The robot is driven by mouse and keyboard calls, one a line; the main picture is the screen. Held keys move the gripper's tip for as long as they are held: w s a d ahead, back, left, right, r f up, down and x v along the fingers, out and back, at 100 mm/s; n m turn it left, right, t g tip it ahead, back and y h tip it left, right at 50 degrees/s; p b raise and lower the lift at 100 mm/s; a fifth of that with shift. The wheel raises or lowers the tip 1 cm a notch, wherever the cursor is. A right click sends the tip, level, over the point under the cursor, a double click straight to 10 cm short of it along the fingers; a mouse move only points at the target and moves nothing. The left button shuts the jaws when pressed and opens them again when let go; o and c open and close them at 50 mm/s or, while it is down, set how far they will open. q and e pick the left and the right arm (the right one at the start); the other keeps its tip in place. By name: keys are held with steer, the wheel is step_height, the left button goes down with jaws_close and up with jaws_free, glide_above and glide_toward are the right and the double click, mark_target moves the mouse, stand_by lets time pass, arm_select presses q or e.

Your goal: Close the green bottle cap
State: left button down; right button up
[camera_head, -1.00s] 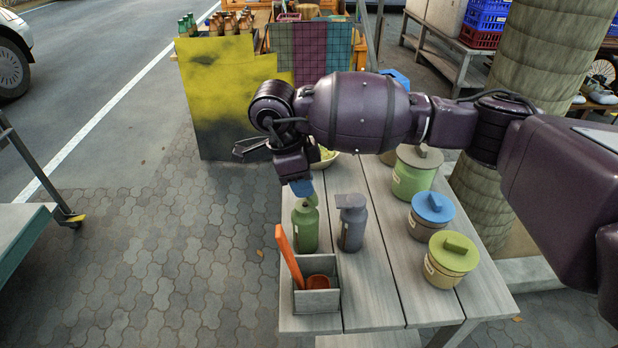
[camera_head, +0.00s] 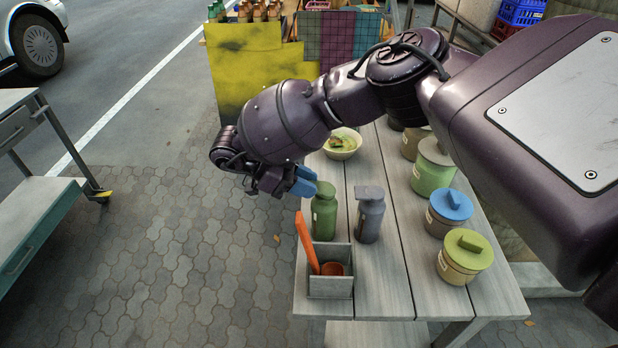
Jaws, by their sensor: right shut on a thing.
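My right gripper (camera_head: 304,182), with blue fingertips, is at the upper left of the bottle, shut at the cap. The fingers hide the exact contact, and I cannot tell how the cap sits on the neck. My left gripper is not in view.
A grey bottle (camera_head: 369,218) stands close right of the green one. The utensil box (camera_head: 331,286) holds orange utensils in front. Lidded jars (camera_head: 464,257) line the table's right side. A bowl (camera_head: 342,143) sits behind. The table's middle front is clear.

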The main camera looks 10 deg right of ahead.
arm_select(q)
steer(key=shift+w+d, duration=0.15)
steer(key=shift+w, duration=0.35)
arm_select(e)
steer(key=shift+a+f+g+h, duration=0.25)
steer(key=shift+f+h, duration=0.4)
steer(key=shift+h, duration=0.55)
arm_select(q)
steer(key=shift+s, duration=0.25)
arm_select(e)
steer(key=o, duration=0.9)
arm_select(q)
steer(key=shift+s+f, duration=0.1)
arm_select(e)
steer(key=shift+o, duration=0.2)
